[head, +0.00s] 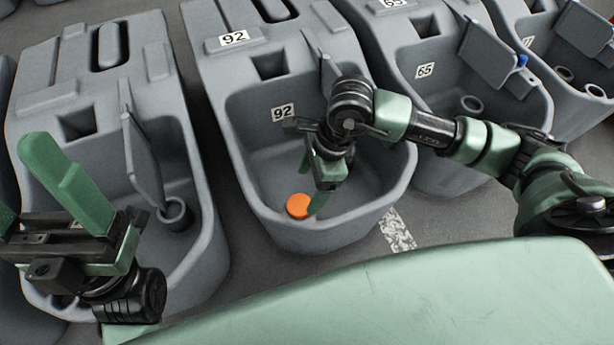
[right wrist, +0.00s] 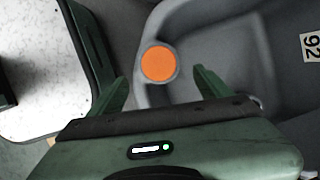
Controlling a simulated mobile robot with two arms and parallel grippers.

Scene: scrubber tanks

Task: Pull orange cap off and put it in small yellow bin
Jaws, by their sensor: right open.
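The round orange cap (head: 298,206) sits at the front inside edge of the grey tank (head: 330,235) labelled 92. In the right wrist view, the orange cap (right wrist: 158,64) lies ahead of and between the spread fingers. My right gripper (head: 313,200) points down into the tank close to the cap, open and empty; it also shows in the right wrist view (right wrist: 161,76). Contact with the cap cannot be made out. My left gripper (head: 65,205) is at the left, its fingers apart with nothing between them. No small yellow bin is in view.
A raised lid flap stands inside the neighbouring tank (head: 75,110) on the left. More grey tanks stand to the right, one labelled 65 (head: 425,70). The cap's tank has walls around my right gripper. Grey floor shows between the tanks.

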